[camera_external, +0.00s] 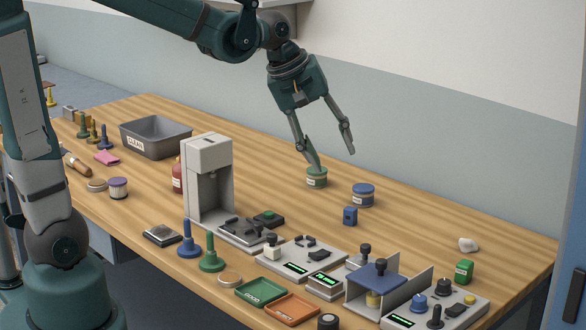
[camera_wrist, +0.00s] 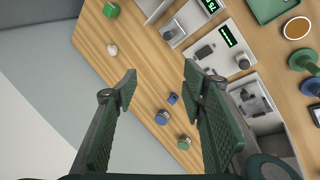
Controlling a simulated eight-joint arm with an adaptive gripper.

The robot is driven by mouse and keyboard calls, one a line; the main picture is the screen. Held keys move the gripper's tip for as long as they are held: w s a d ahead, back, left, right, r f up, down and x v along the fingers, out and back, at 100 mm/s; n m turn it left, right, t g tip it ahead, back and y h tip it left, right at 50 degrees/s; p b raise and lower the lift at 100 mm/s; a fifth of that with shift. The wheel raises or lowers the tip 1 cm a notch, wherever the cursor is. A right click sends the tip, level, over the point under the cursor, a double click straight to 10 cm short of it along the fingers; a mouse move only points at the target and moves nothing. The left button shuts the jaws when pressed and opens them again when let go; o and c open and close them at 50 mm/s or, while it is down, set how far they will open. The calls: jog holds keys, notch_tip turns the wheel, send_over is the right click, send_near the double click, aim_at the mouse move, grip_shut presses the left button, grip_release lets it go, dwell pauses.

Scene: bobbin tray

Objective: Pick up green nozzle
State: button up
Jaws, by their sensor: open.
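A green piece with a flared base and an upright stem (camera_external: 211,255), which looks like the green nozzle, stands near the table's front edge beside a similar blue one (camera_external: 189,240). In the wrist view the green piece (camera_wrist: 302,60) is at the right edge. My gripper (camera_external: 334,160) is open and empty, high over the right part of the table, well apart from both. Its fingers (camera_wrist: 160,78) are spread in the wrist view.
Green-labelled and blue tins (camera_external: 317,182) (camera_external: 363,195) stand below my gripper. Green and orange trays (camera_external: 262,291) (camera_external: 292,308) and grey devices (camera_external: 300,252) crowd the front. The back right tabletop is mostly clear.

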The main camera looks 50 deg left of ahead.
jog(key=w+d+f+n+g+h+p, duration=0.1)
jog(key=w+d+f+n, duration=0.25)
jog(key=w+d, duration=0.25)
jog(key=w+d+f+n+g, duration=0.1)
jog(key=w+d+f+n, duration=0.1)
jog(key=w+d+f, duration=0.35)
jog(key=n+g, duration=0.2)
jog(key=n, duration=0.3)
send_near(465, 262)
notch_tip(465, 262, down, 2)
jog(key=shift+w+d+f+h+p, duration=0.1)
jog(key=shift+d+f+h+p, duration=0.05)
jog(key=shift+f+h+p, duration=0.3)
jog(key=shift+f, duration=0.15)
jog(key=shift+x, duration=1.15)
jog(key=shift+x, duration=2.6)
jog(key=shift+c, duration=0.5)
